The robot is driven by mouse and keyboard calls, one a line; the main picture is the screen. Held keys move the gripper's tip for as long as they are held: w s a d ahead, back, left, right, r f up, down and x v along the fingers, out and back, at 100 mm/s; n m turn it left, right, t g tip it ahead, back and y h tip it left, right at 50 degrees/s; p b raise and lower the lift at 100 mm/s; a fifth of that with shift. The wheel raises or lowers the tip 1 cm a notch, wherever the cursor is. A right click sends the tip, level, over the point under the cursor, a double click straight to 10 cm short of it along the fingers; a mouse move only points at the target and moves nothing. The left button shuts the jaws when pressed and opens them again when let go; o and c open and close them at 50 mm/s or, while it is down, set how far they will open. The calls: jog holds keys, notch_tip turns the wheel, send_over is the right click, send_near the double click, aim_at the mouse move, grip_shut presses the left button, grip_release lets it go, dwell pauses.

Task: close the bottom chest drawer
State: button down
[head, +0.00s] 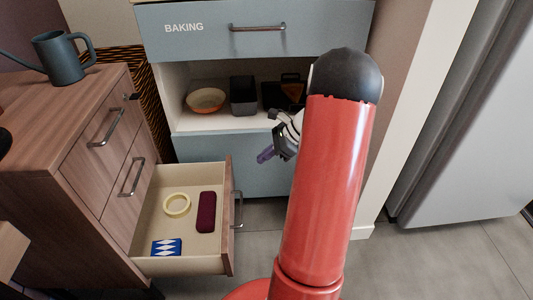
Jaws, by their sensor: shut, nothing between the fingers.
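The bottom chest drawer (185,265) is pulled out to the right from the wooden chest (45,185). Its metal handle (238,209) is on the drawer's front panel, facing right. Inside lie a pale yellow ring (177,205), a dark red case (206,212) and a blue and white patterned item (167,247). My gripper (265,155) is shut and empty. In the picture it is above and to the right of the drawer front, apart from it. My red arm hides part of the scene behind it.
Two upper chest drawers are closed, with handles (107,128) and (132,177). A grey-blue watering can (62,60) stands on the chest. Behind is a blue cabinet (185,30) labelled BAKING, its open shelf holding an orange bowl (206,101). A fridge (460,120) stands right. Grey floor lies between.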

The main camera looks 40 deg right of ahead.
jog(key=w+a+f+b, duration=0.1)
jog(key=w+a+f, duration=0.2)
jog(key=a, duration=0.3)
jog(key=shift+w+a+f, duration=0.25)
jog(key=shift+w+f, duration=0.15)
jog(key=shift+w, duration=0.25)
jog(key=w+a+p, duration=0.1)
jog(key=w+a, duration=0.5)
jog(key=a, duration=0.2)
jog(key=w+a+p, duration=0.1)
jog(key=w+a, duration=0.4)
jog(key=a, duration=0.4)
jog(key=shift+w+a+p, duration=0.2)
jog(key=shift+w+p, duration=0.1)
jog(key=shift+w, duration=0.1)
jog(key=shift+d, duration=0.1)
